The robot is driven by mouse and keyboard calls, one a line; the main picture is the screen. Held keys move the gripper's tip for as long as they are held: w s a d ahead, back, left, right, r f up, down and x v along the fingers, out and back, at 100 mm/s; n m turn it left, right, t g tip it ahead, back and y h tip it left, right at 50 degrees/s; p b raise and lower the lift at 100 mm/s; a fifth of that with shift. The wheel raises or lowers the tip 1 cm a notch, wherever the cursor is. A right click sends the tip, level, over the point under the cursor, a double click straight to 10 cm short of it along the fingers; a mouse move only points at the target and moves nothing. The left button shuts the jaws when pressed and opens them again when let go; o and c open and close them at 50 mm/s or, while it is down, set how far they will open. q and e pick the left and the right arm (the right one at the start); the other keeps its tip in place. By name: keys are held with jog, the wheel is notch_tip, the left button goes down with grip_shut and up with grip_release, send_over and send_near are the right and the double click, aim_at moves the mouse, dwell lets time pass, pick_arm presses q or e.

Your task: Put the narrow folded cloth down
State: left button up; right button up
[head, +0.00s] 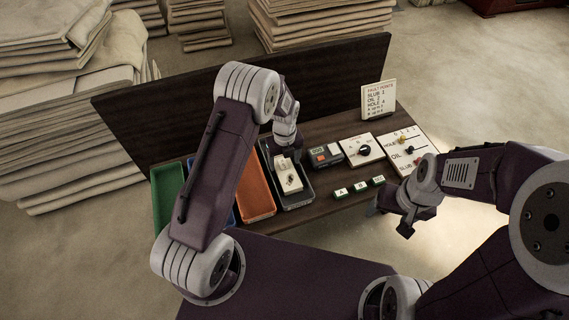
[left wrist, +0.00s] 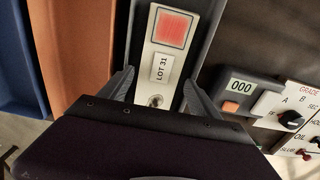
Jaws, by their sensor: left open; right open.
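A narrow pale strip (left wrist: 166,62), which appears to be the folded cloth, lies in the dark tray (head: 297,204). In the left wrist view it bears a red square, a "LOT 31" label and a small round spot near its close end. In the head view the strip (head: 289,181) shows partly below my left gripper (head: 287,158). In the left wrist view the open fingers of my left gripper (left wrist: 158,86) stand at either side of the strip, with gaps visible. My right gripper (head: 405,224) is open and empty, off the bench's right front.
Green (head: 169,197), blue and orange (head: 255,191) trays stand left of the dark tray. A counter (head: 326,155), dial panel (head: 364,149), slider panel (head: 402,150) and lettered buttons (head: 358,188) stand to its right. A fault-points sign (head: 378,100) stands behind. Cloth stacks (head: 70,130) lie beyond the bench.

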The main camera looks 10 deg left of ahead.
aim_at(284, 167)
pick_arm(q)
notch_tip(284, 167, up, 9)
jog(key=p, duration=0.2)
jog(key=s+a+r+n+t, duration=0.15)
jog(key=s+r+n, duration=0.25)
jog(key=s+n, duration=0.8)
jog(key=s+a+r+n, duration=0.35)
jog(key=s+n, duration=0.25)
jog(key=n, duration=1.2)
notch_tip(284, 167, up, 21)
jog(key=p, duration=2.1)
jog(key=shift+d+r+m, duration=0.15)
jog(key=shift+d+m, duration=0.15)
